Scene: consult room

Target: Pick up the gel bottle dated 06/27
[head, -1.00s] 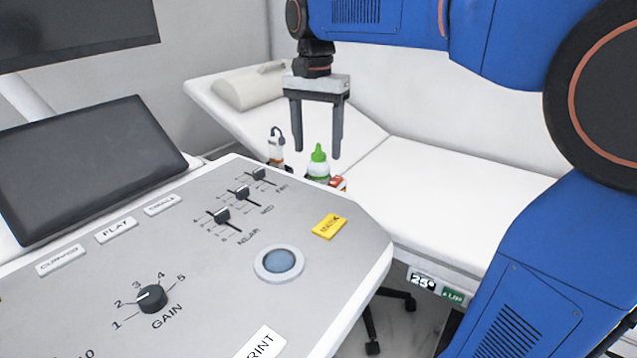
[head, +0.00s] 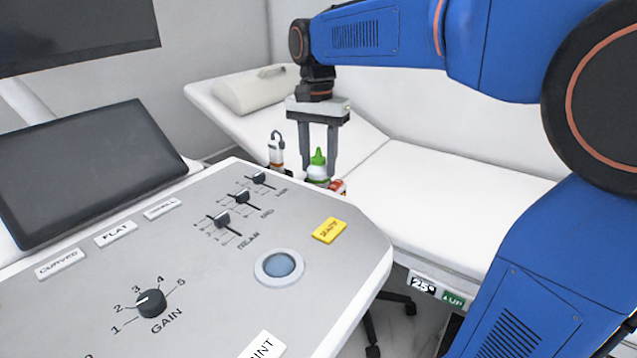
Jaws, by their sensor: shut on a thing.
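A bottle with a green pointed cap (head: 318,168) stands behind the far edge of the console, its lower part hidden by the panel. My gripper (head: 318,165) points straight down, with one finger on each side of this bottle, and is shut on it. A white bottle with a dark hooked top (head: 276,152) stands to its left. A red-topped item (head: 338,186) sits close to its right, mostly hidden. No date can be read on any of them from here.
The grey console (head: 200,270) with sliders and knob fills the front left. A dark screen (head: 85,170) stands on its left. A white exam couch (head: 460,205) with a pillow (head: 255,90) lies behind. The couch surface at right is clear.

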